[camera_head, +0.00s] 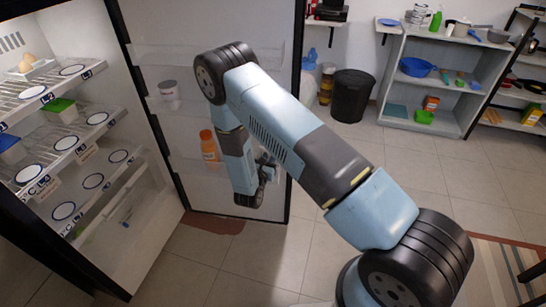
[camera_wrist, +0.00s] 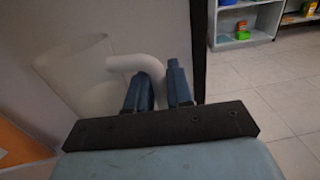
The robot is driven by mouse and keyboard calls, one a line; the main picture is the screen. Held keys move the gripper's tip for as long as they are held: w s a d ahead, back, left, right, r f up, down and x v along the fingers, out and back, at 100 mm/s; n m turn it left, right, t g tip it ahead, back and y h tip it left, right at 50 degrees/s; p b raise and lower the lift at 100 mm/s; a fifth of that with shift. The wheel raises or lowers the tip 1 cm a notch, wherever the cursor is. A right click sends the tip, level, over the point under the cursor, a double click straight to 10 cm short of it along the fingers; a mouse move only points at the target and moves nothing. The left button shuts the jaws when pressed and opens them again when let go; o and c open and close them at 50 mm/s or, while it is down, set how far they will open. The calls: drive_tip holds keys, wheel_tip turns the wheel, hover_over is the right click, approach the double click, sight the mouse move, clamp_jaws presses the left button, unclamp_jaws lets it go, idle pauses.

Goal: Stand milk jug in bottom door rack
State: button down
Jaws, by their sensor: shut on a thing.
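The milk jug is a pale translucent white container (camera_wrist: 72,75) with a curved handle (camera_wrist: 140,65), at the left in the wrist view. My gripper (camera_wrist: 160,82) is shut on the handle, one dark blue finger on each side. In the head view my gripper (camera_head: 264,165) is low in front of the open fridge door (camera_head: 255,100), and my arm hides most or all of the jug. The bottom door rack (camera_head: 190,172) is partly hidden by my arm. I cannot tell whether the jug touches the rack.
An orange bottle (camera_head: 209,147) stands low in the door, left of my gripper, and a white tub (camera_head: 168,92) sits higher. Fridge shelves (camera_head: 60,150) with round markers are at left. A black bin (camera_head: 351,95) and shelving (camera_head: 420,75) stand beyond. Tiled floor is clear right of the door.

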drive_tip(key=c, duration=1)
unclamp_jaws()
